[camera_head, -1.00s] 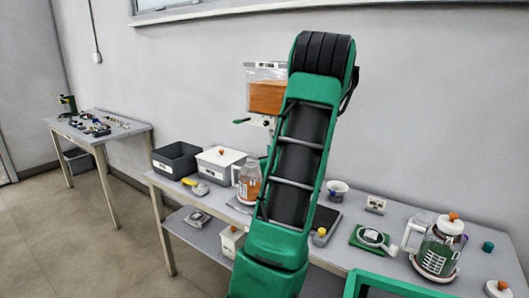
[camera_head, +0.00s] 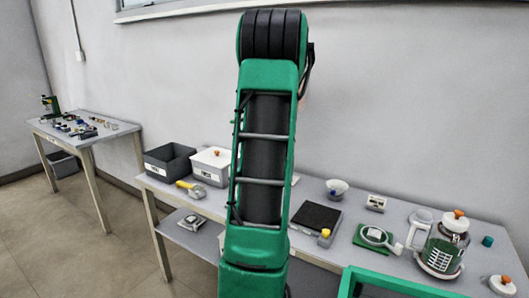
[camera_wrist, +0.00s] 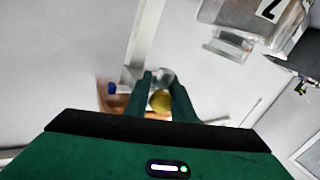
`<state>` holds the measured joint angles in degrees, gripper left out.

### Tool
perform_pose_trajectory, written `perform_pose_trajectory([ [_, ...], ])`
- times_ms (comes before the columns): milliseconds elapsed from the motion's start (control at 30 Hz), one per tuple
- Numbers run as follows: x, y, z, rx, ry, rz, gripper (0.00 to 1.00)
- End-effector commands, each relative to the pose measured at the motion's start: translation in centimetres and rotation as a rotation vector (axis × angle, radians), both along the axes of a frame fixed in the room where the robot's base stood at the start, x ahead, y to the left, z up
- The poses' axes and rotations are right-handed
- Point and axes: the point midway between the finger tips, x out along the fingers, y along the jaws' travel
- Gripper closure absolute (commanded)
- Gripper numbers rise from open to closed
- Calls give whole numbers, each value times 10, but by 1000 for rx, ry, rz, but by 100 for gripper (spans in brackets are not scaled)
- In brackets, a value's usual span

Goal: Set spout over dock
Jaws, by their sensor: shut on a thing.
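My gripper (camera_wrist: 163,80) shows in the wrist view with its two green fingers close together. It is shut on a small piece with a round yellow part (camera_wrist: 161,101); I cannot tell for sure whether this belongs to the spout. A clear grey part and a blue tip (camera_wrist: 112,88) show by the fingertips, with a blurred orange-brown thing (camera_wrist: 112,105) to the left. A clear canister marked 2 (camera_wrist: 250,18) is at upper right. In the head view my arm covers the gripper and the pump. I cannot identify the dock.
A cluttered side table (camera_head: 110,133) is at left.

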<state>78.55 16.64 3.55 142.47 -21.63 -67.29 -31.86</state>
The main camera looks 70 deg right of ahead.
Motion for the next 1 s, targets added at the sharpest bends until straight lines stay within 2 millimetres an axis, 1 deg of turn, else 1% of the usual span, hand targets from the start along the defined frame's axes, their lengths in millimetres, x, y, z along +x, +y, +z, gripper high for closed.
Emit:
perform_pose_trajectory([
  [33,7,4,1,2,-7,14,100],
  [267,7,2,4,-4,-10,13,100],
  [300,7,2,4,-5,-10,13,73],
  [333,6,2,4,-5,-10,12,66],
  [367,6,2,4,-6,-9,11,61],
  [700,2,2,4,-7,-6,4,61],
  [867,0,14,5,-7,-5,3,61],
  [967,-2,27,5,-7,-4,2,61],
  [1000,-6,24,4,-6,-5,-7,61],
])
